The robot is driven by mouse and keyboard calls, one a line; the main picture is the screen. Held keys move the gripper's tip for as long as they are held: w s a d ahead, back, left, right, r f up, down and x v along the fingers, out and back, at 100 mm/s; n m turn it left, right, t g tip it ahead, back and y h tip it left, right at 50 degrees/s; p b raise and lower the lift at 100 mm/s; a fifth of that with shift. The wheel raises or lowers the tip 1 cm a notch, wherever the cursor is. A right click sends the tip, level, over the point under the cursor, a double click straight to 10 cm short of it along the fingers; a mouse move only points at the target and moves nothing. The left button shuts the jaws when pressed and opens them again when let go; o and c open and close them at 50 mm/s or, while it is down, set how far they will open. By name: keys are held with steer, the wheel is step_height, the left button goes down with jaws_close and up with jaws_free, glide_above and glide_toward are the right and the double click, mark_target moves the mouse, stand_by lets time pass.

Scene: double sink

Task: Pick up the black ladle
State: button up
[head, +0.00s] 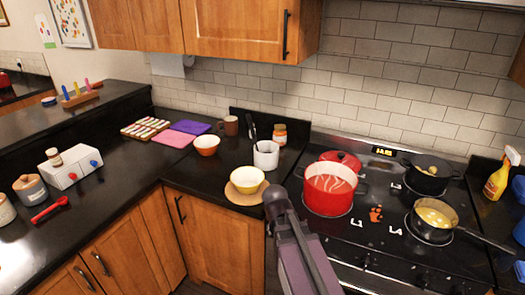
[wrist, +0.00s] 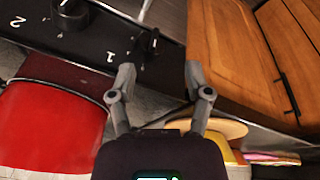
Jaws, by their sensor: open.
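A white utensil crock (head: 266,155) stands on the black counter left of the stove. Thin black utensils (head: 252,131) rise from it; one may be the black ladle, but they are too small to tell, and their lower ends are hidden inside. In the head view my arm reaches up from the bottom, its end in front of the counter-stove gap, nearer than the crock; the fingertips cannot be made out there. In the wrist view my gripper (wrist: 156,80) is open, with nothing between its fingers. No ladle shows in that view.
A yellow bowl (head: 247,180) on a round mat stands just in front of the crock. A red pot (head: 329,188) on the stove is close right of my arm. An orange-lidded jar (head: 280,134) stands behind the crock. An orange bowl (head: 206,145) is further left.

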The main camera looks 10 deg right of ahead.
steer(key=w+r+t+h+p, duration=0.35)
steer(key=w+r+t, duration=0.4)
steer(key=w, duration=0.85)
steer(key=t+y+p, duration=0.1)
steer(key=t+p, duration=0.2)
glide_toward(254, 139)
steer(key=s, duration=0.3)
steer(key=shift+w+a+r, duration=0.1)
steer(key=shift+a+r, duration=0.1)
steer(key=shift+r, duration=0.15)
steer(key=shift+w, duration=0.1)
steer(key=b+x, duration=0.2)
steer(key=x, duration=0.5)
steer(key=shift+w+a+b, duration=0.1)
steer(key=shift+b, duration=0.3)
steer(key=shift+w+d+f, duration=0.2)
steer(key=shift+w+d, duration=0.05)
steer(key=shift+w, duration=0.35)
steer(key=shift+b+x, duration=1.1)
steer(key=shift+x, duration=1.5)
steer(key=shift+w+r, duration=0.1)
steer(key=shift+r, duration=0.05)
